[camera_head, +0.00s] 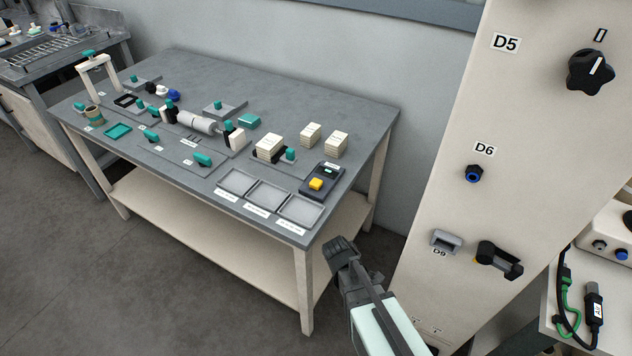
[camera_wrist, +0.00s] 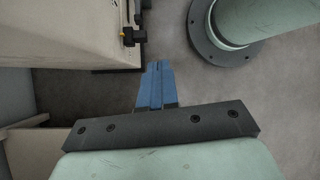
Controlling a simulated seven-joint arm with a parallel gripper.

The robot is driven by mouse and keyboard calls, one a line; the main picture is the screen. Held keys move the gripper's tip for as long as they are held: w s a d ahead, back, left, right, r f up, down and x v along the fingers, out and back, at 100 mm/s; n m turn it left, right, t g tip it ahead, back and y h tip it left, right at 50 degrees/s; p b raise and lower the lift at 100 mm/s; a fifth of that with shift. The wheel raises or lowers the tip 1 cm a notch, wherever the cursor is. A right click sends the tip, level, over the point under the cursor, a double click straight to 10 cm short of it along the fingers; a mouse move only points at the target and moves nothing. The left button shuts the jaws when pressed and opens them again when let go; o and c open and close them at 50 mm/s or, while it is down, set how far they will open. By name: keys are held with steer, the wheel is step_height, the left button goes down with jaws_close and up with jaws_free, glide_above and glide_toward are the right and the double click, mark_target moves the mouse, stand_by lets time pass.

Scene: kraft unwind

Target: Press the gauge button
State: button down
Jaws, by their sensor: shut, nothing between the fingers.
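The gauge is a small dark box (camera_head: 322,181) at the right front corner of the grey table, with a small display and a yellow button (camera_head: 316,184) on top. My gripper (camera_head: 338,243) is in front of the table's right front corner, apart from the gauge and lower right of it in the head view. In the wrist view its blue fingers (camera_wrist: 158,66) are together with nothing between them. The gauge and its button do not show in the wrist view.
Three grey trays (camera_head: 300,209) line the table's front edge beside the gauge. Cream block stacks (camera_head: 269,147) and a roller fixture (camera_head: 196,122) stand behind and left. A tall cream panel (camera_head: 450,200) with a knob and lever rises right of my gripper. Floor is clear in front.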

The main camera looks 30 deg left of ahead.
mark_target(314, 183)
steer(key=w+a+r+t, duration=0.2)
steer(key=w+a+r, duration=0.2)
steer(key=a+r, duration=0.2)
steer(key=w+a+r+t+y, duration=0.1)
steer(key=w+a+r, duration=0.4)
steer(key=r, duration=0.6)
steer(key=w+a+r+t+y, duration=0.1)
steer(key=w+a+r+t, duration=0.2)
steer(key=w+a+r, duration=0.2)
steer(key=shift+a+r, duration=0.9)
steer(key=shift+r, duration=0.2)
steer(key=shift+a+r, duration=0.9)
steer(key=shift+r, duration=0.15)
steer(key=a+r+n+t, duration=0.2)
steer(key=a+r, duration=0.4)
steer(key=r, duration=0.3)
steer(key=shift+w+t+y, duration=0.4)
steer(key=shift+w+t, duration=0.05)
steer(key=shift+t, duration=0.05)
steer(key=shift+a+f, duration=0.1)
steer(key=shift+f, duration=0.05)
steer(key=shift+f, duration=4.35)
steer(key=shift+f, duration=0.2)
steer(key=shift+f, duration=0.25)
